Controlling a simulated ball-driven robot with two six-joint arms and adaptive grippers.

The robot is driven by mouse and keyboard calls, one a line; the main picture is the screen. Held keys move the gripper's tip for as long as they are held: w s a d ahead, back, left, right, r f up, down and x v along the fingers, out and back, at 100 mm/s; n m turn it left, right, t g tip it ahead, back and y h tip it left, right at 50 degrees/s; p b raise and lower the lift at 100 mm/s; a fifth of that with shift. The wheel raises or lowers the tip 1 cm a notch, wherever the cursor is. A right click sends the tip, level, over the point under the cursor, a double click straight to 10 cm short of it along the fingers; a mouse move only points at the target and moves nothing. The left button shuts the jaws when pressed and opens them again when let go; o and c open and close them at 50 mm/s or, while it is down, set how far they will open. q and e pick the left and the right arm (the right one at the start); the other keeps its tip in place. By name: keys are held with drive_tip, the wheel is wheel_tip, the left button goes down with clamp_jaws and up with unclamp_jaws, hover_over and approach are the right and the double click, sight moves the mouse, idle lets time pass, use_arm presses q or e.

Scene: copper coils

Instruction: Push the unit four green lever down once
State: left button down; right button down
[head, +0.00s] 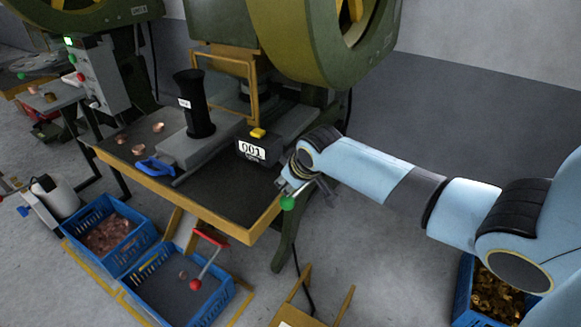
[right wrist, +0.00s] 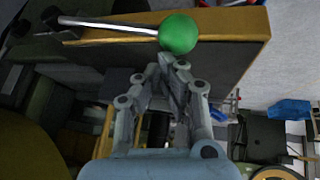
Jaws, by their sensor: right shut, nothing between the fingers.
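The green lever knob (head: 287,203) sits at the front right corner of the press table, just below my right gripper (head: 286,184). In the right wrist view the green ball (right wrist: 179,33) is on the end of a metal rod (right wrist: 110,26) running along the table edge. My right gripper's fingers (right wrist: 172,62) are shut and empty, with their tips close to the ball. I cannot tell whether they touch it. My left gripper is not in view.
The press table (head: 228,228) holds a black box (head: 258,149) with a plate that seems to read 001, and a blue-handled tool (head: 157,167). A red-knobbed lever (head: 207,262) and blue crates (head: 150,297) are below. A crate of brass parts (head: 463,300) stands right.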

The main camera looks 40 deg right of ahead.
drive_tip(key=shift+s+a+f+b, duration=0.1)
drive_tip(key=shift+a+f+b, duration=0.05)
drive_tip(key=shift+f, duration=0.25)
drive_tip(key=shift+s+a+f+b, duration=0.1)
drive_tip(key=shift+f+b, duration=0.05)
drive_tip(key=shift+f, duration=0.25)
idle(0.5)
drive_tip(key=shift+r, duration=0.1)
idle(0.5)
drive_tip(key=shift+w+d+r+p, duration=0.15)
drive_tip(key=shift+d+r+p, duration=0.2)
drive_tip(key=shift+r+p, duration=0.55)
drive_tip(key=shift+w+d+r+p, duration=0.1)
drive_tip(key=shift+d+r+p, duration=0.2)
drive_tip(key=shift+r+p, duration=0.55)
drive_tip(key=shift+w+d+r+p, duration=0.15)
drive_tip(key=shift+d+r+p, duration=0.2)
drive_tip(key=shift+r+p, duration=0.5)
drive_tip(key=shift+r, duration=0.1)
drive_tip(key=r+p, duration=0.1)
drive_tip(key=d+r+p, duration=0.1)
drive_tip(key=r, duration=0.1)
drive_tip(key=r+p, duration=0.1)
drive_tip(key=p, duration=0.1)
drive_tip(key=shift+w+d+r, duration=0.25)
drive_tip(key=shift+d+r, duration=0.1)
drive_tip(key=shift+a, duration=0.1)
